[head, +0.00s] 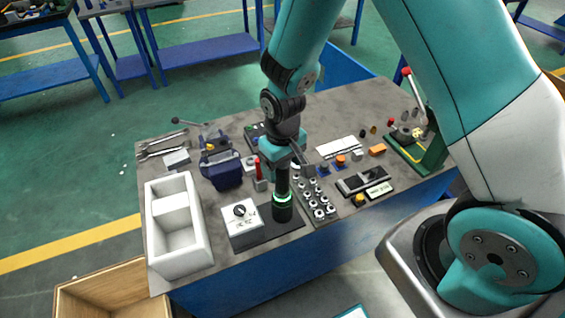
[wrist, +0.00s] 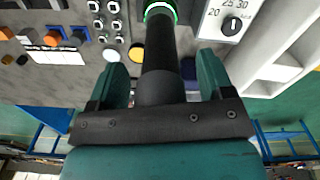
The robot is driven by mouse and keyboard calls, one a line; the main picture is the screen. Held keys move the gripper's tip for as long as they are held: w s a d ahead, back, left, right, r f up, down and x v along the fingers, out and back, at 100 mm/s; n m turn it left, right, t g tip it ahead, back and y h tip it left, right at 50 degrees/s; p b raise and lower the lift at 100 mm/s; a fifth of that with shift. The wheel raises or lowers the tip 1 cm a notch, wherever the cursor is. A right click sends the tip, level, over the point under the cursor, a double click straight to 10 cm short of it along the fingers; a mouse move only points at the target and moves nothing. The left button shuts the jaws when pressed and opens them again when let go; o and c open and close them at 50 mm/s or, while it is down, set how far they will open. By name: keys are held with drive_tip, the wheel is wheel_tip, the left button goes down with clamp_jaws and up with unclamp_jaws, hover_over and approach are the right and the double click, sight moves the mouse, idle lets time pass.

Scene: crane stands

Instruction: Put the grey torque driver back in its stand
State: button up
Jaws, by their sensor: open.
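The dark grey torque driver (head: 282,180) stands upright, with its lower end at a black cylindrical stand (head: 283,212) whose ring glows green. In the wrist view the driver (wrist: 160,50) runs between my fingers toward the glowing ring (wrist: 160,11). My gripper (head: 282,160) is above the stand, around the driver's upper part. In the wrist view my gripper (wrist: 161,70) is open, with a gap showing between the driver and each finger. The driver's top is hidden by my gripper in the head view, and its lower tip is hidden at the stand.
A white dial box (head: 242,223) stands left of the stand on a dark mat. A white divided bin (head: 178,225) is further left. Rows of sockets (head: 315,198) are close on the right. A blue bag-like item (head: 222,170) and a red-handled item (head: 258,175) are behind.

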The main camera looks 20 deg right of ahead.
drive_tip(key=shift+r+p, duration=2.15)
drive_tip(key=shift+r, duration=0.5)
wheel_tip(320, 180, up, 17)
drive_tip(key=b, duration=0.3)
drive_tip(key=s+a+r+n+y, duration=0.2)
drive_tip(key=s, duration=0.7)
drive_tip(key=s+a+r+n+y, duration=0.1)
drive_tip(key=s+a+n+y, duration=0.1)
drive_tip(key=s, duration=0.7)
drive_tip(key=shift+s+a+r+b, duration=0.2)
drive_tip(key=shift+a+r+b, duration=0.1)
drive_tip(key=shift+a+r, duration=0.05)
